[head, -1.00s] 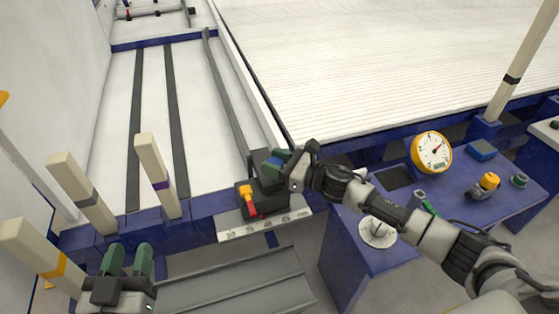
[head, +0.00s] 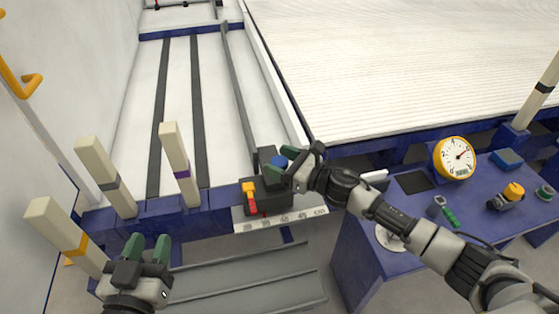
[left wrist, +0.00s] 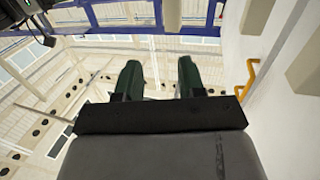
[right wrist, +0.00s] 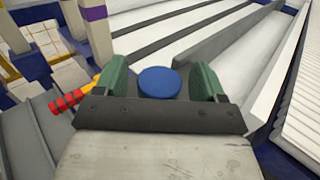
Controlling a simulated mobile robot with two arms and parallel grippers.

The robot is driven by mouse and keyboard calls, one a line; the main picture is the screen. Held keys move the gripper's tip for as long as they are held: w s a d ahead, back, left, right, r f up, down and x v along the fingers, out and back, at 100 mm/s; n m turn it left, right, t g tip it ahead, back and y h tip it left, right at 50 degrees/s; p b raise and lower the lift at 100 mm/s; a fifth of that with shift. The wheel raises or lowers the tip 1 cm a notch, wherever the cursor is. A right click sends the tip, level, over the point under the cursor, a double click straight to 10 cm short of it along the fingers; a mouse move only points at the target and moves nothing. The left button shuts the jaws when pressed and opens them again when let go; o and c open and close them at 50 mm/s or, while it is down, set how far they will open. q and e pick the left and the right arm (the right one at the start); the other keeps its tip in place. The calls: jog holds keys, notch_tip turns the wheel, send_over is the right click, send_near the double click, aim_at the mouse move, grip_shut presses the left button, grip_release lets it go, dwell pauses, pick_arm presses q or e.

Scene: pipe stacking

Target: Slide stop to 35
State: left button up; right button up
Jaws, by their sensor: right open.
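The stop (head: 268,200) is a black block on the blue front rail, with a blue knob (head: 280,161) on top and a yellow-and-red lever (head: 250,197) on its left. A white cm scale (head: 282,222) lies in front of it. A small red pointer stands near the second label from the left; the digits are too small to read surely. My right gripper (head: 286,161) is open, its green fingers either side of the knob. In the right wrist view the knob (right wrist: 159,82) sits between the fingers with gaps. My left gripper (head: 148,248) is open and empty, left of the stop.
Cream posts (head: 180,165) stand along the rail at left. A blue table (head: 360,255) at right holds a yellow dial gauge (head: 454,158) and small devices. A grey trough (head: 245,278) lies below the rail.

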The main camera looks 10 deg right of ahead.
pick_arm(q)
jog(key=shift+s+a+f+g+p, duration=0.1)
jog(key=shift+a+f+g+p, duration=0.05)
jog(key=shift+f+g, duration=0.35)
jog(key=shift+s+a+f+g+p, duration=0.1)
jog(key=shift+f+g+p, duration=0.05)
jog(key=shift+f+g, duration=0.3)
pick_arm(e)
jog(key=v, duration=1)
jog(key=shift+s+d, duration=0.25)
jog(key=shift+a, duration=0.1)
